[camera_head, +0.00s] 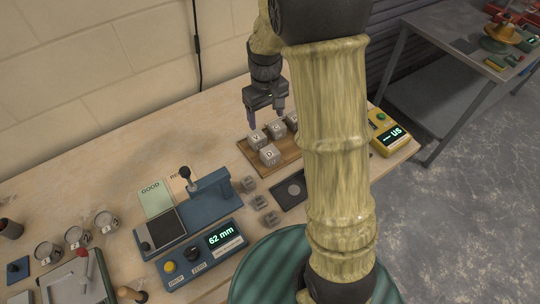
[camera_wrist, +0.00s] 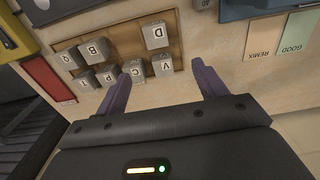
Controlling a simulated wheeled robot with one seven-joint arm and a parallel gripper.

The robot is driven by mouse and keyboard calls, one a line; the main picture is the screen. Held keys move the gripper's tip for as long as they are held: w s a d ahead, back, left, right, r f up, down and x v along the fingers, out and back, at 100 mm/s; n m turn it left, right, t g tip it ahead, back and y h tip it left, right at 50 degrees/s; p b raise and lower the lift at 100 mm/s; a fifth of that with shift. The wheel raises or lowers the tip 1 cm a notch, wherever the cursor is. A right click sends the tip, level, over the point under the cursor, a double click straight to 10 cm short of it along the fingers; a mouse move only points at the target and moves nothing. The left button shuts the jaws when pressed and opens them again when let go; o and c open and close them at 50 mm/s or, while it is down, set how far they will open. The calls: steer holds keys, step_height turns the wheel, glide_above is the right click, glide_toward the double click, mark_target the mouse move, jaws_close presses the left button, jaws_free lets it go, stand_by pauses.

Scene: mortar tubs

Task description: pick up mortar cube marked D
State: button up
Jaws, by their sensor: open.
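The cube marked D (camera_head: 269,156) is a small grey block with a dark letter on top. It sits on a brown wooden tray (camera_head: 284,164), in front of the cube marked V (camera_head: 257,136). In the wrist view, cube D (camera_wrist: 156,36) lies beyond cube V (camera_wrist: 162,65), with a small gap between them. My gripper (camera_head: 267,119) is above the back row of cubes. It is open and empty; in the wrist view its purple fingers (camera_wrist: 160,72) appear on either side of cube V, with D beyond the fingertips. Cube D is not between them.
Other lettered cubes share the tray, including C (camera_wrist: 135,70) and B (camera_wrist: 97,48). A blue gauge reading 62 mm (camera_head: 205,253) and several small grey blocks (camera_head: 260,202) are in front. A yellow meter (camera_head: 388,133) stands right of the tray.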

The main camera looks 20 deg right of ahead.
steer(key=shift+f, duration=0.1)
steer(key=p, duration=0.2)
glide_toward(270, 151)
steer(key=f, duration=0.3)
steer(key=a+f, duration=0.1)
steer(key=f, duration=0.1)
steer(key=shift+w+f, duration=0.2)
steer(key=shift+f, duration=0.05)
steer(key=shift+s+d+f, duration=0.15)
steer(key=shift+d+f, duration=0.05)
steer(key=shift+f, duration=0.3)
steer(key=shift+d+f+p, duration=0.15)
steer(key=shift+f+p, duration=0.25)
steer(key=shift+f, duration=0.65)
steer(key=shift+d+f+p, duration=0.1)
steer(key=shift+f+p, duration=0.25)
steer(key=shift+f, duration=0.7)
